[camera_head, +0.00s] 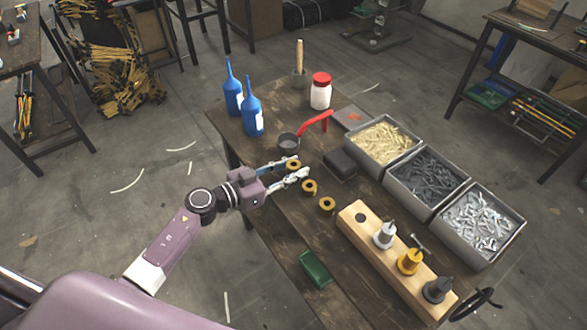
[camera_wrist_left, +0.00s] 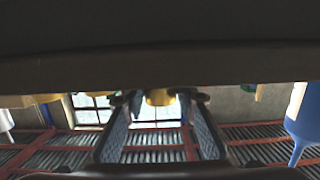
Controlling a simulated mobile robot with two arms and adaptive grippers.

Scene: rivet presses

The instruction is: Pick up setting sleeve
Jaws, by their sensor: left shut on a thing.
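Several brass-yellow rings, which look like setting sleeves, stand in a row on the dark wooden table. The far sleeve (camera_head: 293,163) is between the fingers of my left gripper (camera_head: 291,168), which is shut on it. It also shows as a yellow piece (camera_wrist_left: 160,97) between the fingertips in the left wrist view. I cannot tell whether it touches the table. The middle sleeve (camera_head: 309,187) and near sleeve (camera_head: 327,205) stand free, just right of the gripper. My right gripper is not in view.
Blue bottles (camera_head: 252,112) and a dark cup (camera_head: 288,142) stand behind the gripper. A dark block (camera_head: 340,163) lies to its right. Beyond are metal bins of rivets (camera_head: 427,183). A wooden block (camera_head: 346,222) holds three upright tools. A green piece (camera_head: 315,268) lies nearer.

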